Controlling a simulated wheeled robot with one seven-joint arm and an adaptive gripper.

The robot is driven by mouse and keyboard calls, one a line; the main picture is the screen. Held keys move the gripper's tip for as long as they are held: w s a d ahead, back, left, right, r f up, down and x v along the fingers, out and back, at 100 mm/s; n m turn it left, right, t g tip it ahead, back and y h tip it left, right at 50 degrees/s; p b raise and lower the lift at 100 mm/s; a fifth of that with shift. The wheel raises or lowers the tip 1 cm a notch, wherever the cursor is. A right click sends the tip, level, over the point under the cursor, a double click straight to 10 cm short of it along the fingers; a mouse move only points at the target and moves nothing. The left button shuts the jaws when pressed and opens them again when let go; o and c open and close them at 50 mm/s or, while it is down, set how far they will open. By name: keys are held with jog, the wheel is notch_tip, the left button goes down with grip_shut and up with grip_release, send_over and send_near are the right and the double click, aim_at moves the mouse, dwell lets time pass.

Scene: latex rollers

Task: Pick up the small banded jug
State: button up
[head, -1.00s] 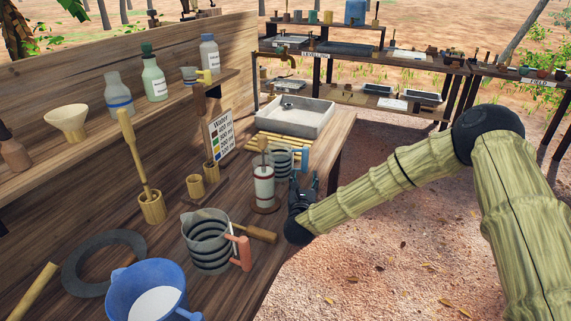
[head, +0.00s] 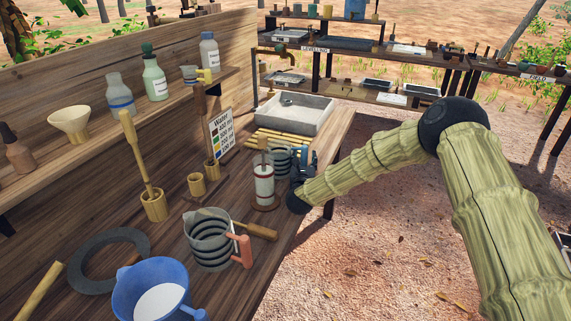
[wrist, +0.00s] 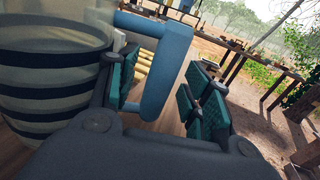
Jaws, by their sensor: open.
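A clear jug with dark bands and a blue handle (head: 280,162) stands on the wooden bench, partly hidden behind a white cylinder with a wooden handle. In the wrist view its banded body (wrist: 50,85) fills the left side, and its blue handle (wrist: 176,65) shows between my fingers. My gripper (head: 304,160) is at the jug's handle side, near the bench's right edge. In the wrist view my gripper (wrist: 163,75) is open, with one teal-padded finger between body and handle and the other right of the handle. Contact cannot be told. A larger banded jug with an orange handle (head: 208,240) stands nearer.
The white cylinder (head: 264,185) on a wooden base stands close in front of the blue-handled jug. Yellow rods (head: 275,140) and a grey tray (head: 297,112) lie behind. A blue bowl-like jug (head: 150,295) is at the front. Open ground lies to the right.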

jog(key=shift+w, duration=0.15)
grip_shut()
jog(key=shift+r, duration=0.1)
jog(key=shift+r, duration=0.1)
dwell(0.3)
jog(key=shift+r+b, duration=0.5)
jog(key=shift+r, duration=0.7)
jog(key=s+d+r+b, duration=0.2)
jog(key=s+d+b, duration=0.1)
jog(key=s+d, duration=0.6)
jog(key=shift+s+r, duration=0.15)
jog(key=shift+s, duration=1.75)
jog(key=shift+s+d, duration=0.1)
jog(key=shift+d, duration=0.1)
